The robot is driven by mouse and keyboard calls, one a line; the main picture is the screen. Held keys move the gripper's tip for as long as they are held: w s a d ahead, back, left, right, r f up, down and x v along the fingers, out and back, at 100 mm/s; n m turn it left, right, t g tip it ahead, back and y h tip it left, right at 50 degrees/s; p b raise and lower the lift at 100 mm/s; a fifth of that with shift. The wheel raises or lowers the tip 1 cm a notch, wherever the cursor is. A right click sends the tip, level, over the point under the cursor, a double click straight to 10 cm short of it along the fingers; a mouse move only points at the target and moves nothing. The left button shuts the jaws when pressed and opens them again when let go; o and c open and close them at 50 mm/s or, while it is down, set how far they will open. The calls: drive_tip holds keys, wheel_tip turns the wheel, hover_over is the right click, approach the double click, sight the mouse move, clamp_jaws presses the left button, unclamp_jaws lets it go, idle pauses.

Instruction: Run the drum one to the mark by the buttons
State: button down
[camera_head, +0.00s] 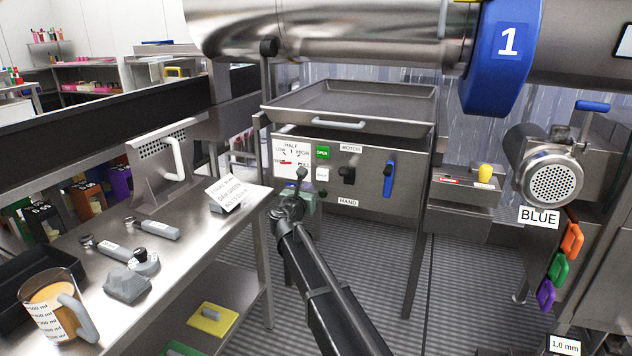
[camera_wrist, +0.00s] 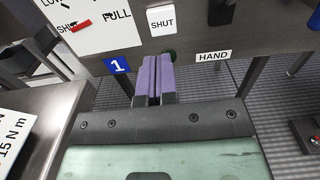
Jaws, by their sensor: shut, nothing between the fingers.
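Drum one (camera_head: 330,30) is the large steel cylinder across the top of the head view, with a blue ring (camera_head: 490,70) marked 1. Below it, a steel panel (camera_head: 415,165) carries a green OPEN button (camera_head: 322,152) and a white SHUT button (camera_head: 322,174). The SHUT button also shows in the wrist view (camera_wrist: 162,20). Left of the buttons is a white scale plate (camera_head: 287,150) with a red pointer (camera_wrist: 80,26). My gripper (camera_head: 308,197) is in front of the panel's lower left. Its purple fingers (camera_wrist: 158,60) are together and empty, below the SHUT button; contact with the panel cannot be told.
The panel also has a black MOTOR knob (camera_head: 347,175) and a blue lever (camera_head: 389,178). A tray (camera_head: 350,105) sits above it. The left bench holds a jug (camera_head: 52,310), grey tools and a card (camera_head: 236,195). A grinder (camera_head: 550,170) stands at right.

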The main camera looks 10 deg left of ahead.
drive_tip(key=shift+v, duration=1.7)
drive_tip(key=shift+a, duration=0.1)
drive_tip(key=s+d+f+m+g+h, duration=0.1)
drive_tip(key=s+d+f+m+g, duration=1.1)
drive_tip(key=s+d+m, duration=0.75)
drive_tip(key=s+d+f+m+g+y, duration=0.3)
drive_tip(key=s+d+m, duration=0.2)
drive_tip(key=s+m, duration=0.3)
drive_tip(key=s+d+f+m+g+y, duration=0.25)
drive_tip(key=s+d+m, duration=0.3)
drive_tip(key=s, duration=0.45)
wheel_tip(320, 180, up, 33)
drive_tip(key=p, duration=3.3)
drive_tip(key=shift+w+a, duration=0.25)
drive_tip(key=shift+w, duration=0.25)
